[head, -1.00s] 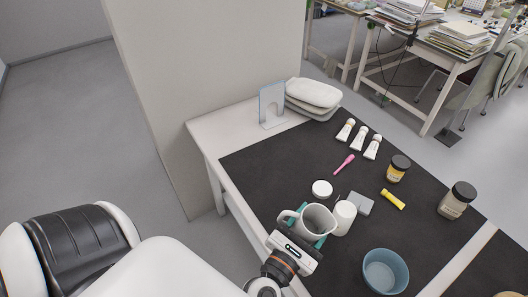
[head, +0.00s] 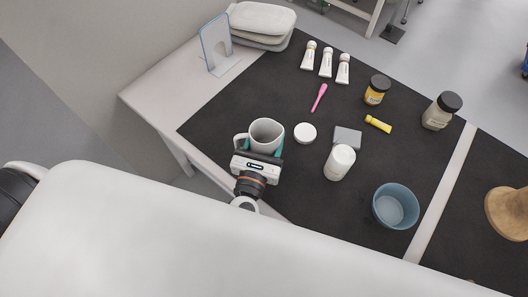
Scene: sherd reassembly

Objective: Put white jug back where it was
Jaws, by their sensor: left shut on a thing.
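The white jug (head: 266,131) is near the left part of the dark mat, its handle pointing left. My left gripper (head: 262,151) is shut on the jug from the near side, with teal fingers on either side of its body. The jug looks upright; I cannot tell whether its base touches the mat. My right gripper is not in view.
A white round lid (head: 305,133), a white bottle (head: 339,163) and a grey block (head: 348,138) stand right of the jug. A blue bowl (head: 396,207) is at the near right. Jars, tubes and a pink tool (head: 319,97) lie farther back. The mat's left part (head: 225,115) is clear.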

